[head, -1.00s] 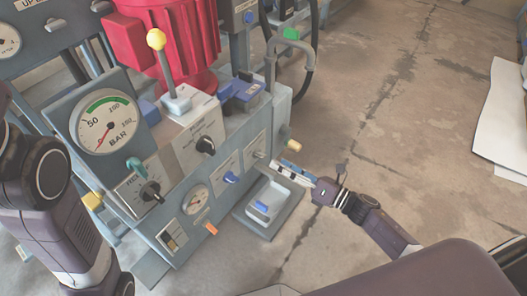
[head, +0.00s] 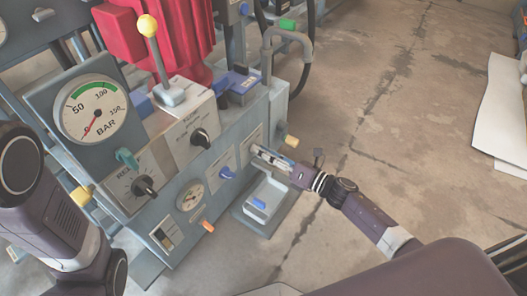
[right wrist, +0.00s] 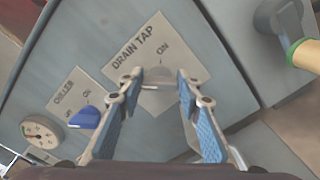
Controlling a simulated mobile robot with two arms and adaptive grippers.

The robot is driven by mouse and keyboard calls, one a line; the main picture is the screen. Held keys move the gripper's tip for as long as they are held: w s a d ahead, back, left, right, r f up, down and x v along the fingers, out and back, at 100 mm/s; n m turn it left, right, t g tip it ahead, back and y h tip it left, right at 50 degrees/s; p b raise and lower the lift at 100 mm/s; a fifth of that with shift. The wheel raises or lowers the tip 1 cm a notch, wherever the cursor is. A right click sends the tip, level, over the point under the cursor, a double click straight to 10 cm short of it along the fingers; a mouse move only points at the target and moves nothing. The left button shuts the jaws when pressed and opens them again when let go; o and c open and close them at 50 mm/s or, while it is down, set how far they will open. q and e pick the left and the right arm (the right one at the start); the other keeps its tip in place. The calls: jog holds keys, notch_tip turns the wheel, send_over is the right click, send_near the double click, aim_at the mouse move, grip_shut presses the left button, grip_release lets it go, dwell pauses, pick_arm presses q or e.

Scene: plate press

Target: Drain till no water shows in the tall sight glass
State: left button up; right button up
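The drain tap knob (right wrist: 158,80), grey, sits on a plate marked DRAIN TAP and ON in the right wrist view. My right gripper (right wrist: 160,74) is open, with one blue-padded finger on each side of the knob; I cannot tell whether they touch it. In the head view my right gripper (head: 262,155) is at the right end of the machine's front panel and hides the knob. My left gripper is out of view.
A blue chiller knob (right wrist: 85,117) and a small gauge (right wrist: 41,132) lie left of the tap. A yellow-ended handle (head: 289,141) sticks out to the right. A pale tray (head: 283,205) stands below the tap. The floor at right is mostly clear.

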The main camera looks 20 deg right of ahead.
jog(key=c, duration=0.4)
